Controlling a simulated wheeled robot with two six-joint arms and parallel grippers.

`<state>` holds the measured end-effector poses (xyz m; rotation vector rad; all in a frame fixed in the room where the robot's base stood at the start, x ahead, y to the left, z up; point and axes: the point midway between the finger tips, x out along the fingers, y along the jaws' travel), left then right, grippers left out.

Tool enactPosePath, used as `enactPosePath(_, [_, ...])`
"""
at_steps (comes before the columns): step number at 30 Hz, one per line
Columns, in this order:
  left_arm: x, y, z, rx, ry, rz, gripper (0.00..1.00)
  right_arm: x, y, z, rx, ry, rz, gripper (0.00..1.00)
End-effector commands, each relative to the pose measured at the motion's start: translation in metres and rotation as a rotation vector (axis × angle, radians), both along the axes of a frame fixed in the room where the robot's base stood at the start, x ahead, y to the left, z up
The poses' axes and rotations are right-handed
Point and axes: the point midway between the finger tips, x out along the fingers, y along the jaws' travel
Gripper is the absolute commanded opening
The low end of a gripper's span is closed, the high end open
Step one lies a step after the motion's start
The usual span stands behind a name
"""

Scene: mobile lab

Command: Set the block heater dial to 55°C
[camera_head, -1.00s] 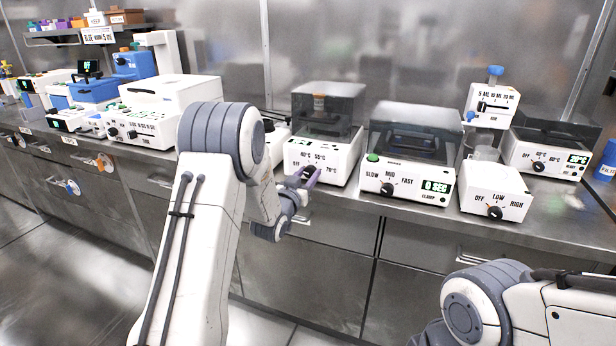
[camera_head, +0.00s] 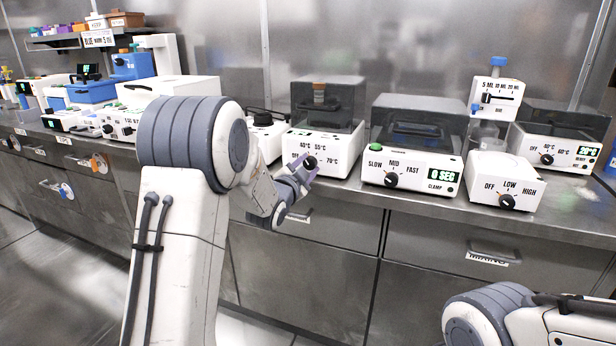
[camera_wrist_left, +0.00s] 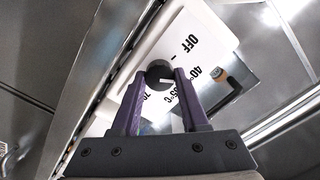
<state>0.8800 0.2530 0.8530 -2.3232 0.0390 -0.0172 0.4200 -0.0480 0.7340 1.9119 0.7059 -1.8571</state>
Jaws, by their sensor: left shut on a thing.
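The block heater (camera_head: 336,150) is a white box with a dark clear cover, on the bench at centre. Its front has marks for 40°C, 55°C and 70°C around a black dial (camera_head: 310,162). My left gripper (camera_head: 303,165) is at the dial from the left, partly covering the panel. In the left wrist view, the purple fingers (camera_wrist_left: 160,85) are shut around the sides of the dial (camera_wrist_left: 159,73). A short pale mark on the dial faces the 40–55°C side, but its exact setting is hard to tell. The OFF label (camera_wrist_left: 187,43) is clear there. My right gripper is out of view.
A white device with SLOW, MID and FAST marks (camera_head: 412,172) stands close to the right of the heater. An OFF/LOW/HIGH device (camera_head: 507,182) is farther right. More devices crowd the bench at left. The floor in front is clear.

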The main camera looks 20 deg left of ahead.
Motion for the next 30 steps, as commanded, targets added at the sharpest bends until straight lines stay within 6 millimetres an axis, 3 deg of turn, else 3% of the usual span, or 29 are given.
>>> enactPosePath(1, [0.000, 0.000, -0.005, 0.044, -0.004, 0.000, 0.00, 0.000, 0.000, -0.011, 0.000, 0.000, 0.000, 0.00])
enactPosePath(30, [0.000, -0.001, -0.006, 0.894, -0.031, -0.001, 0.00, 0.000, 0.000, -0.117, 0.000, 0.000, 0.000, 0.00])
